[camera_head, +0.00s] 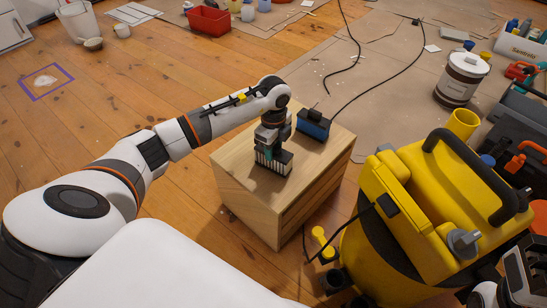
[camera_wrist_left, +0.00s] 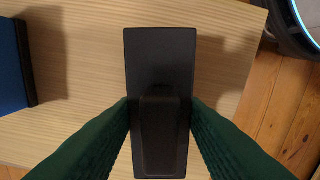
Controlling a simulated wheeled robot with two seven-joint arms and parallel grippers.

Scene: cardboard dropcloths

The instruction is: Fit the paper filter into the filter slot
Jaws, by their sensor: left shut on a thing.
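The paper filter (camera_head: 272,163), a dark block with pale pleated sides, is at the top of the wooden cabinet. My left gripper (camera_head: 273,138) points down and is shut on its raised black grip. In the left wrist view, the filter's black top (camera_wrist_left: 160,75) lies lengthwise between the green fingers (camera_wrist_left: 160,112). I cannot tell whether the filter touches the cabinet top. A dark recess (camera_head: 388,205) shows on the yellow vacuum; I cannot tell whether it is the filter slot. Part of my right arm shows at the lower right, with its fingertips out of sight.
The wooden cabinet (camera_head: 235,180) also bears a blue block with a black top (camera_head: 313,125), behind and right of the filter. The yellow vacuum (camera_head: 425,200) stands close to the cabinet's right. A paint can (camera_head: 461,80) and tool crates are farther right. Left floor is mostly clear.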

